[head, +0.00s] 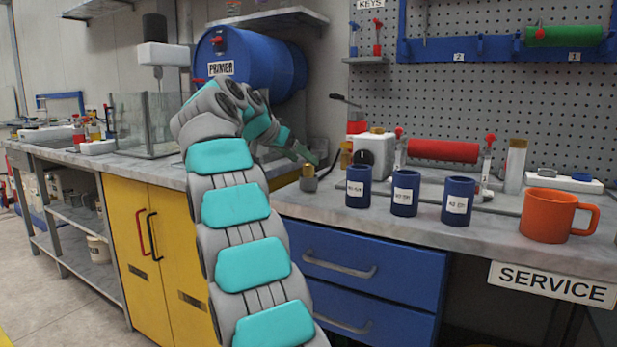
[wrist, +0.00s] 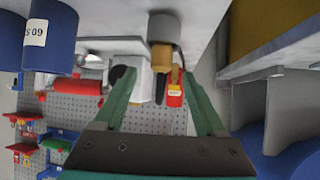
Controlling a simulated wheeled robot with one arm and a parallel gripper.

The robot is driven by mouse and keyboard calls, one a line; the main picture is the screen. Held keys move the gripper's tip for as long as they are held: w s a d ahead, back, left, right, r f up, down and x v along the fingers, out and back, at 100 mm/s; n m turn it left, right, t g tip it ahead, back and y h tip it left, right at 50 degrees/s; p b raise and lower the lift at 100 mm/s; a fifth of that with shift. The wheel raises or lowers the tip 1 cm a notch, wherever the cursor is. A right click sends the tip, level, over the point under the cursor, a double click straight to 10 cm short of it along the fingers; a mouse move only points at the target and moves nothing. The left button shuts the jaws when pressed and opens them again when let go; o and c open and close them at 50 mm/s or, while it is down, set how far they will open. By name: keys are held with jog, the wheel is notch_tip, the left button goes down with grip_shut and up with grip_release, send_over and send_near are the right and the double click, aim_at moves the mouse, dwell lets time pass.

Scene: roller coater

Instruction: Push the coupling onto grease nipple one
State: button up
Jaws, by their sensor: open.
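A small grey cylinder with a brass-coloured top (head: 308,182) stands on the bench near its front edge. It may be the coupling in a holder; I cannot tell. In the wrist view its brass part (wrist: 161,58) lies between and just beyond my open green fingertips, apart from them. My gripper (head: 306,155) is above and beside it in the head view, with nothing held. The red roller (head: 443,151) rests on a stand at the back of the bench, red-topped posts at its ends. I cannot make out grease nipple one.
Several dark blue labelled cups (head: 405,193) and an orange mug (head: 548,214) stand along the bench front. A white box with a black disc (head: 375,157) and a red container (wrist: 174,94) are behind the cylinder. A blue primer drum (head: 250,65) is behind my arm.

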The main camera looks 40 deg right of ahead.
aim_at(305, 164)
jog(key=shift+f+x, duration=0.2)
jog(key=shift+x, duration=2.1)
jog(key=shift+a, duration=0.2)
grip_shut()
